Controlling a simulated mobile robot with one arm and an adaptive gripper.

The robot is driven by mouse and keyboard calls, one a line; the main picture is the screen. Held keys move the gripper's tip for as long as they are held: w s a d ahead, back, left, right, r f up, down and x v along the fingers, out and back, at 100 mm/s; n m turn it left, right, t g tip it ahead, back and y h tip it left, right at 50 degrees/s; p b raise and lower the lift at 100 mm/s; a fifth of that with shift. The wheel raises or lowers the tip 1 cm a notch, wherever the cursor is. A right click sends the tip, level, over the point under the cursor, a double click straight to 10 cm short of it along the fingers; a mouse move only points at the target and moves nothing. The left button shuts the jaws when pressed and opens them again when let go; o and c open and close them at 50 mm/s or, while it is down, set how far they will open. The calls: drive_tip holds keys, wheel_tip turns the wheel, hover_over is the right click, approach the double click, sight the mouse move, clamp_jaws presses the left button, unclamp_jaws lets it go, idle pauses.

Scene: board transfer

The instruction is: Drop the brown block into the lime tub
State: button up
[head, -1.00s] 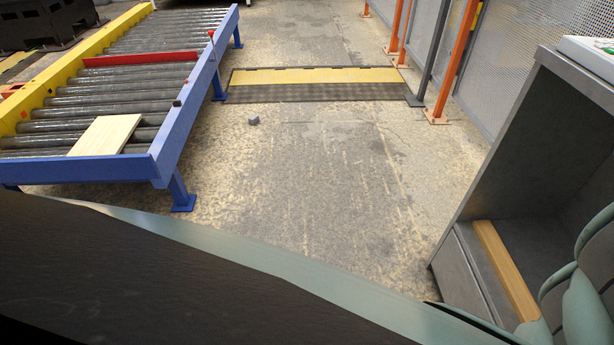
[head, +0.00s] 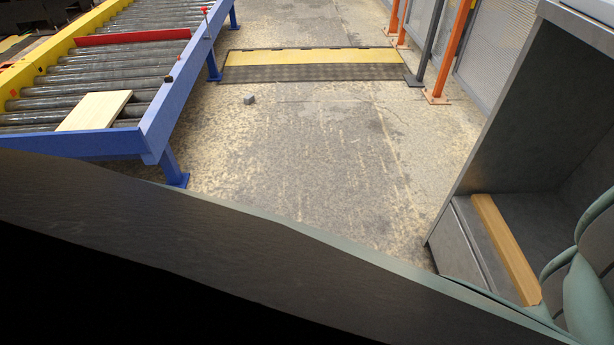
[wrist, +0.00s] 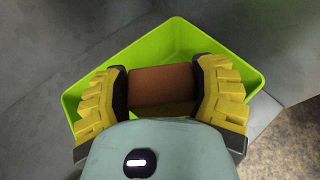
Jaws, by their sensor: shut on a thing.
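In the wrist view the brown block (wrist: 162,84) is held between the two yellow-padded fingers of my gripper (wrist: 162,88). The gripper is shut on it. The lime tub (wrist: 176,38) is behind and below the block in that view, and the block appears over the tub's opening. The near part of the tub is hidden by my gripper and wrist. I cannot tell how high the block is above the tub's floor. Neither the block, the tub nor the gripper fingers can be made out in the head view.
A grey cabinet (head: 548,95) with a wooden strip (head: 506,248) stands at the right of the head view. A blue and yellow roller conveyor (head: 150,128) with a pale board (head: 95,111) is at the left. The floor (head: 310,150) between them is mostly clear, with a small grey cube (head: 249,99).

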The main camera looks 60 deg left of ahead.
drive_tip(key=shift+w+r, duration=0.1)
drive_tip(key=o, duration=1.3)
drive_tip(key=shift+a, duration=0.1)
drive_tip(key=shift+s+a+r, duration=0.1)
drive_tip(key=shift+s+a, duration=0.2)
drive_tip(key=shift+a, duration=0.15)
drive_tip(key=v, duration=1)
drive_tip(key=shift+a+r, duration=0.2)
drive_tip(key=shift+a, duration=0.1)
drive_tip(key=shift+s, duration=0.1)
